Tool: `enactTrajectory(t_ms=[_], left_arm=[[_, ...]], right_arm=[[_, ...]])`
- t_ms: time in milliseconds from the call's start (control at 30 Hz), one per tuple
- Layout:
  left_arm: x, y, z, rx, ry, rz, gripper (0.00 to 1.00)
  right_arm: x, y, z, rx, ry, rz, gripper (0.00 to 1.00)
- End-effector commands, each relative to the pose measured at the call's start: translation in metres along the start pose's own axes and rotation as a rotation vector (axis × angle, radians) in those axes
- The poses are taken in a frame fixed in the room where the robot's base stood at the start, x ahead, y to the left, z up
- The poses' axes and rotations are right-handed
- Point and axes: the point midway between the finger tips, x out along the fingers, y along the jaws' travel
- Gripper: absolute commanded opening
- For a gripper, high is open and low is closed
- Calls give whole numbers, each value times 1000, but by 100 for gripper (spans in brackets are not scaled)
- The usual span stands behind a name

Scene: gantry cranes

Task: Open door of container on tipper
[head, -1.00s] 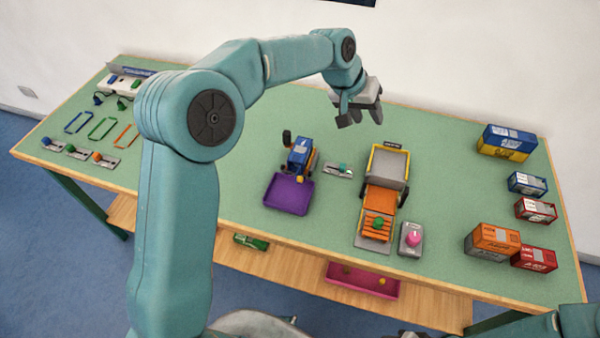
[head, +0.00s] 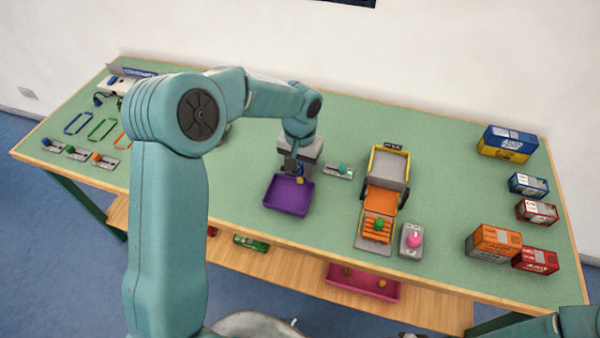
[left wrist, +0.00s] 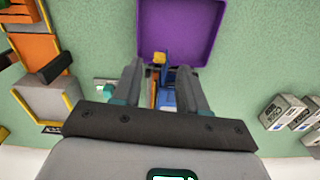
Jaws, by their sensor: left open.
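An orange truck with a grey open bed (head: 389,168) in a yellow frame stands right of centre on the green table. It looks like the tipper. I cannot make out a separate container or a door on it. It also shows at the left of the left wrist view (left wrist: 45,98). My left gripper (head: 295,168) is open above the small blue vehicle (left wrist: 166,98) with a yellow knob (head: 299,181). In the left wrist view its fingers lie to either side of the vehicle; I cannot tell whether they touch it.
A purple tray (head: 289,204) sits in front of the blue vehicle. A pink button on a grey box (head: 405,251) is beside the truck. Several container boxes, including an orange one (head: 484,248), stand at the right. A pink tray (head: 345,283) is on the lower shelf.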

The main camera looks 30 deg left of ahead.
Motion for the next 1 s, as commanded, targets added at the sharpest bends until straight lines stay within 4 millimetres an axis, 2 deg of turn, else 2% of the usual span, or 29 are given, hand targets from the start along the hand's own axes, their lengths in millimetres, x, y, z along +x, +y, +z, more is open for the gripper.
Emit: enactTrajectory(t_ms=[100,200,533,567,600,667,700,867,1000], left_arm=[[18,0,0,-1,-3,0,43],[26,0,0,-1,-1,0,43],[30,0,0,0,1,1,43],[30,0,0,0,1,1,36],[30,0,0,0,1,1,23],[30,0,0,0,1,1,4],[30,0,0,0,1,1,0],[31,1,0,-4,1,1,0],[35,4,-2,-109,4,2,0]], right_arm=[[-1,0,0,0,0,0,45],[-1,0,0,0,0,0,45],[-1,0,0,0,0,0,45],[-1,0,0,0,0,0,45],[-1,0,0,0,0,0,45],[-1,0,0,0,0,0,45],[-1,0,0,0,0,0,45],[0,0,0,0,0,0,45],[15,5,0,0,0,0,45]])
